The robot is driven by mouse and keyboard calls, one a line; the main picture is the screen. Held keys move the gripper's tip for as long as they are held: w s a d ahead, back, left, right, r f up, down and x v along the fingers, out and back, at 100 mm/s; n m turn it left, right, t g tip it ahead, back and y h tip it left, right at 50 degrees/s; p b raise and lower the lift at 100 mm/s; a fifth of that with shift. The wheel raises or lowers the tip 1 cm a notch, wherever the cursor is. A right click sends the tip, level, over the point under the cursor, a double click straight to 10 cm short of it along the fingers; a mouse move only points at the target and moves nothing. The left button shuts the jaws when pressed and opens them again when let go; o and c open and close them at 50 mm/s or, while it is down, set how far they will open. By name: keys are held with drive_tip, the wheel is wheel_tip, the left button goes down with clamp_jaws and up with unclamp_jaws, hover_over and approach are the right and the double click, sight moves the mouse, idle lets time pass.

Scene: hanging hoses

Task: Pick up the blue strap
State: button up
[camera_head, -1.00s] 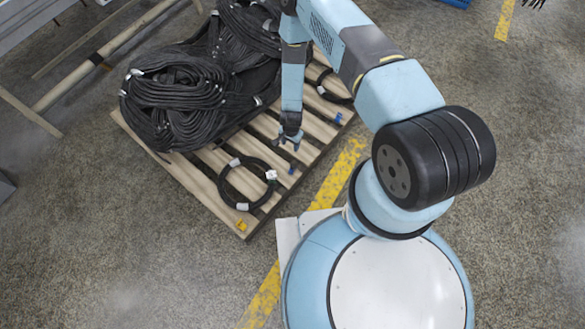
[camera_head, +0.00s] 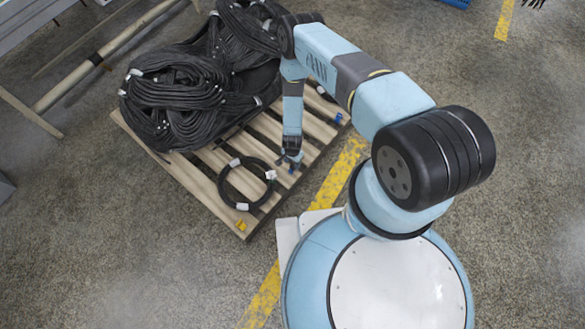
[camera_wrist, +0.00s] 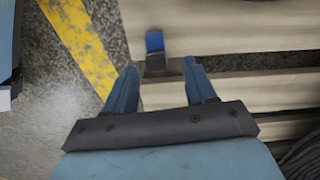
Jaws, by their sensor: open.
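A small blue strap (camera_wrist: 155,42) with a dark lower part lies on a pale wooden slat in the wrist view. I cannot tell how far above the slat the fingertips are.
The wooden pallet (camera_head: 205,178) carries a large pile of black hoses (camera_head: 185,100). A single black hose coil (camera_head: 224,187) lies just left of my gripper. Another blue piece (camera_head: 339,118) and a yellow piece (camera_head: 240,225) lie on the pallet. A yellow floor line (camera_head: 345,170) runs beside it.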

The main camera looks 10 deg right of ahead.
sight(293, 166)
drive_tip(key=f, duration=0.4)
drive_tip(key=shift+s, duration=0.25)
drive_tip(key=shift+f, duration=0.65)
clamp_jaws()
